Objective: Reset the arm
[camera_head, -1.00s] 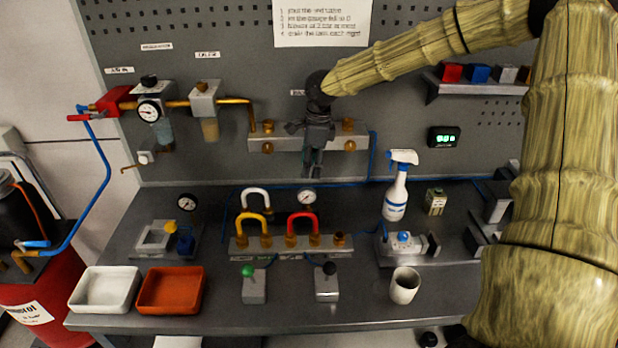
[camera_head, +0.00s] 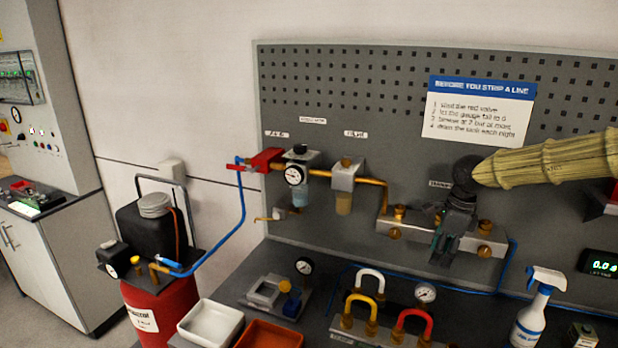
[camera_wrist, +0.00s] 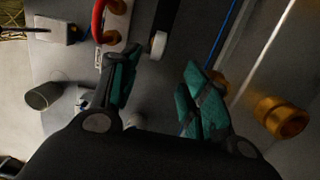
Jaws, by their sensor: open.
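My gripper (camera_head: 447,245) hangs in front of the brass-fitted manifold bar (camera_head: 487,240) on the pegboard, fingers pointing down. In the wrist view my gripper (camera_wrist: 160,92) has its two green-padded fingers apart, with nothing held between them. My arm reaches in from the right in the head view. I cannot tell whether the gripper touches the bar. A large brass fitting (camera_wrist: 282,116) shows right of the fingers in the wrist view.
Below are the white loop (camera_head: 368,273), yellow loop (camera_head: 350,305) and red loop (camera_head: 412,315) on the bench. A spray bottle (camera_head: 533,312) stands right. A red tank (camera_head: 165,310) stands left. White tray (camera_head: 210,325) and orange tray (camera_head: 270,335) lie at the front.

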